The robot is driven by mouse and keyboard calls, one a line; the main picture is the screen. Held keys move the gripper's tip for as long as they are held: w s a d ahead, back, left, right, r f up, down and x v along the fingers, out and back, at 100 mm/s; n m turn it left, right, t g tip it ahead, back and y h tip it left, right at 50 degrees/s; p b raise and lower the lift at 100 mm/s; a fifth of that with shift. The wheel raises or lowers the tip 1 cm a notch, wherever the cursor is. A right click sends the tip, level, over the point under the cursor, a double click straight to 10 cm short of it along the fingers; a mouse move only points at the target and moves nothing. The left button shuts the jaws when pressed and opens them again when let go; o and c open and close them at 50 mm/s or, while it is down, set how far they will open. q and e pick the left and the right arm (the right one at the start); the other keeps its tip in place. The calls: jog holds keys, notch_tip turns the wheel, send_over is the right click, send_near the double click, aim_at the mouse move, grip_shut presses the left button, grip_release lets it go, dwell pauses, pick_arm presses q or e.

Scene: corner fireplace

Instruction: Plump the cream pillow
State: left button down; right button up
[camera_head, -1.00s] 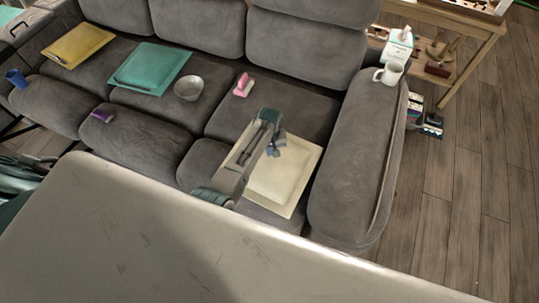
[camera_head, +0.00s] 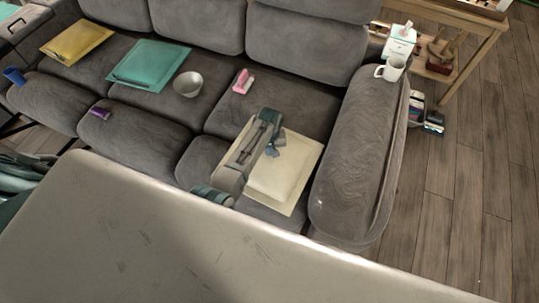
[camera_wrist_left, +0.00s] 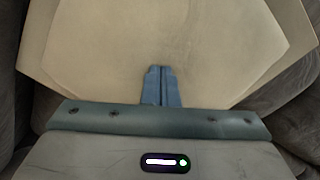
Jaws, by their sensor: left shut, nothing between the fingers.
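The cream pillow (camera_head: 292,177) lies flat on the right seat of the grey sofa, beside the armrest. My left gripper (camera_head: 274,148) is over the pillow, and its arm hides the pillow's left part. In the left wrist view the pillow (camera_wrist_left: 170,35) fills most of the upper picture. There the blue fingers of my left gripper (camera_wrist_left: 160,82) are shut together with nothing between them, pointing at the pillow's surface. I cannot tell whether the fingertips touch it. My right gripper is not in view.
A white mug (camera_head: 391,69) and tissue box (camera_head: 401,41) are at the right. A pale surface (camera_head: 150,240) fills the foreground.

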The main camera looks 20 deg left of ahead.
pick_arm(q)
jog(key=shift+w+a+r+p, duration=0.1)
jog(key=shift+a+r+p, duration=0.55)
jog(key=shift+p, duration=0.1)
jog(key=shift+w+a+r+p, duration=0.1)
jog(key=shift+a+r+p, duration=0.35)
jog(key=shift+a, duration=0.1)
jog(key=shift+a+r+p, duration=0.3)
jog(key=shift+a+p, duration=0.15)
jog(key=shift+a, duration=0.1)
jog(key=shift+f, duration=0.1)
jog(key=shift+f+b, duration=1.15)
jog(key=shift+f, duration=0.2)
jog(key=shift+r, duration=0.1)
jog(key=shift+r, duration=0.1)
